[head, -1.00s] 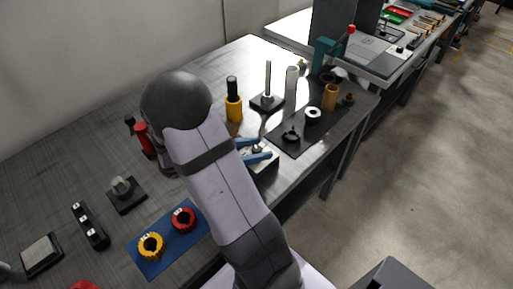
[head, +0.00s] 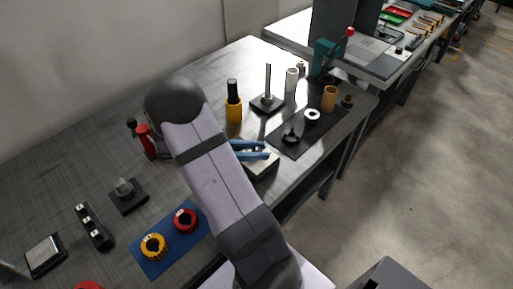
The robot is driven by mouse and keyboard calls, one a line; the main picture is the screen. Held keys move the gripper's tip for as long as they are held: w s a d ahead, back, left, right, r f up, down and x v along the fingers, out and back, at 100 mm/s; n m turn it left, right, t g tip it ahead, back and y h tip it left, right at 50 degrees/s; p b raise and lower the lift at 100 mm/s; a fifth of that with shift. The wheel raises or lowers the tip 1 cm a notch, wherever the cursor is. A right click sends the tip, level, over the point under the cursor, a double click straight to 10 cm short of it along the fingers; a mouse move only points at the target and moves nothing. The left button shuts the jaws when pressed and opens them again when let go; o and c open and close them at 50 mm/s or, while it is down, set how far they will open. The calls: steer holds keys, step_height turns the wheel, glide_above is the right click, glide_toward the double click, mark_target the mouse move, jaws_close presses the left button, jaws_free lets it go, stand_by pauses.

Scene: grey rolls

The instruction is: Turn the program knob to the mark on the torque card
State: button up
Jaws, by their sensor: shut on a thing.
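My gripper (head: 268,151) shows as two blue fingers reaching out from behind my arm. They lie close together over a small box (head: 263,168) with a light top and dark side, near the table's front edge. The gripper is shut on what appears to be the program knob on this box. The knob itself is hidden by the fingers and my arm, so its angle and any mark around it cannot be read. I cannot pick out the torque card with certainty.
A blue mat (head: 142,257) holds a yellow dial (head: 153,247) and a red dial (head: 185,220). A black mat (head: 322,128) with several parts lies right of my gripper. A black-and-yellow bottle (head: 233,103) and a rod stand (head: 268,101) are behind it.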

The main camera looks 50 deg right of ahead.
steer(key=shift+r+g, duration=0.1)
steer(key=shift+g, duration=0.2)
steer(key=o, duration=1.1)
steer(key=shift+c, duration=0.2)
steer(key=shift+w+a, duration=0.1)
steer(key=shift+b+v, duration=0.55)
steer(key=shift+v, duration=3.05)
steer(key=shift+r, duration=0.1)
steer(key=shift+s+a+r+m, duration=0.1)
steer(key=shift+s+m, duration=0.15)
steer(key=shift+m, duration=0.05)
steer(key=s+a+r+m+t+y+p, duration=0.2)
steer(key=a+m+y, duration=0.4)
steer(key=a, duration=0.3)
steer(key=s+a+r+m+t+y+p, duration=0.2)
steer(key=s+a+m+t+y+p, duration=0.2)
steer(key=a, duration=0.6)
steer(key=s+m+y+p, duration=0.2)
steer(key=s+p, duration=0.1)
steer(key=shift+a+t, duration=0.3)
